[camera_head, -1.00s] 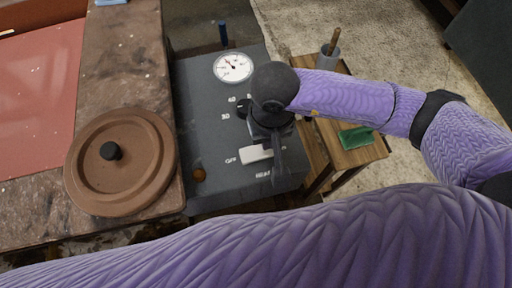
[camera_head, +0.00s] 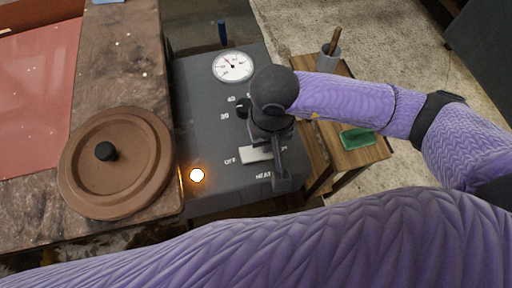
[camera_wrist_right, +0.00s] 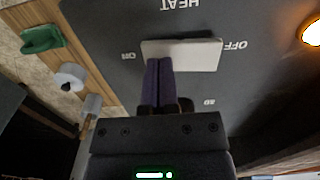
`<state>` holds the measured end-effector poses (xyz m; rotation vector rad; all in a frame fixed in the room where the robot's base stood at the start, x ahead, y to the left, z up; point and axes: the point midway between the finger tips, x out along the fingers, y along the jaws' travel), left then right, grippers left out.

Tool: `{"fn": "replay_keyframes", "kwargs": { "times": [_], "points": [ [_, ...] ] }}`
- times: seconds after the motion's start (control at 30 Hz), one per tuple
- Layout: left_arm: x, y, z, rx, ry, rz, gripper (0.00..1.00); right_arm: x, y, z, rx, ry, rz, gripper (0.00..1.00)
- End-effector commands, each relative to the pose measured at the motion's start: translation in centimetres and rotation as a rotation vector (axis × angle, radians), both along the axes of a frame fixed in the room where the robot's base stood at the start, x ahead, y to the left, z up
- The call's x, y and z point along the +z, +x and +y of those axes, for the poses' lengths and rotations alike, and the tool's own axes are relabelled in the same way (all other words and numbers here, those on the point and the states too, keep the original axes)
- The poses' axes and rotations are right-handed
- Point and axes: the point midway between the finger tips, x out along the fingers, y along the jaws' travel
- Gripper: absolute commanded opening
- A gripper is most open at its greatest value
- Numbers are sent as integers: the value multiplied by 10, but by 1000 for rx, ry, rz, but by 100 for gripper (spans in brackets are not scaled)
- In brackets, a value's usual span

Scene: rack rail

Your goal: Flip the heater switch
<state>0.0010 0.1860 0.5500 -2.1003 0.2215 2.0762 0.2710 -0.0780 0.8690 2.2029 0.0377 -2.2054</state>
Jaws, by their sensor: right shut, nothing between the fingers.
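The heater switch is a white rocker (camera_head: 257,153) on the dark grey control panel (camera_head: 212,120), above the HEAT label. It also shows in the right wrist view (camera_wrist_right: 200,52), between the OFF and ON labels. My right gripper (camera_wrist_right: 160,64) is shut and empty, with its fingertips at the ON half of the switch, overlapping its edge; I cannot tell whether they touch it. In the head view, the right gripper (camera_head: 281,178) partly hides the ON end. A round lamp (camera_head: 197,175) left of the switch glows orange. My left gripper is not in view.
A dial gauge (camera_head: 233,66) and a black knob (camera_head: 242,108) are on the panel. A brown round lid with a black knob (camera_head: 117,164) lies on the worn bench at left. A small wooden table (camera_head: 358,157) at right holds a green item (camera_head: 358,138) and a grey cup (camera_head: 328,58).

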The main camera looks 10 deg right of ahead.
Motion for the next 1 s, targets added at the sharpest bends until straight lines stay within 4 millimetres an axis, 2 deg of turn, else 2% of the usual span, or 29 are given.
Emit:
{"fn": "replay_keyframes", "kwargs": {
  "times": [0.1, 0.53, 0.67, 1.0],
  "points": [
    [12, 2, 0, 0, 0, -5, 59, 16, 0, 0, 1, 0, -3, 0],
    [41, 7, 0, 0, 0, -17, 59, 64, 0, 0, 1, -1, -4, 0],
    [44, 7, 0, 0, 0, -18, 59, 70, 0, 0, 0, 0, -1, 0],
    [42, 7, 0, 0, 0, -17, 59, 69, 0, 0, 0, 0, 0, 0]
  ]
}}
